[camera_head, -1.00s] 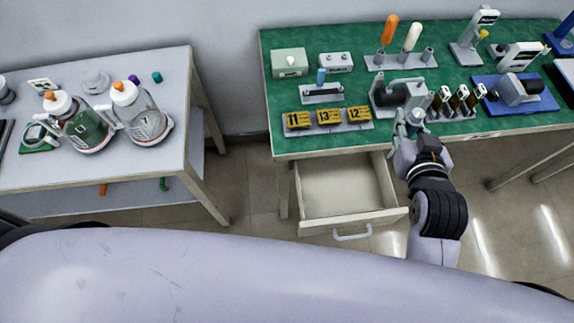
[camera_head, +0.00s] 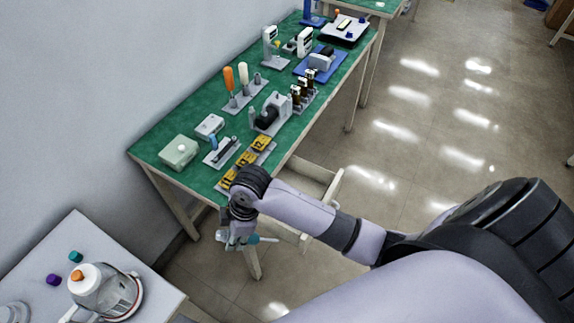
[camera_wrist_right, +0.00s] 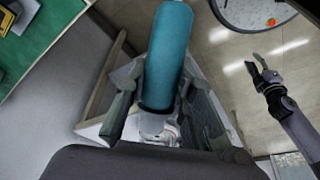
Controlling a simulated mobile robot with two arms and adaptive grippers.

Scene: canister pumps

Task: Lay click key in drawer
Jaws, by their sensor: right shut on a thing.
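My right gripper (camera_head: 238,238) is shut on a teal-handled tool (camera_head: 262,239), which I take to be the click key. In the right wrist view the teal handle (camera_wrist_right: 168,55) sticks up between the fingers; its lower end is hidden.
The green table (camera_head: 165,152) carries plates (camera_head: 246,164) with yellow number blocks, a pale green box (camera_head: 179,152) and several tools. A white table (camera_head: 60,245) with a jug (camera_head: 100,290) stands at lower left. Open floor (camera_head: 430,130) lies to the right.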

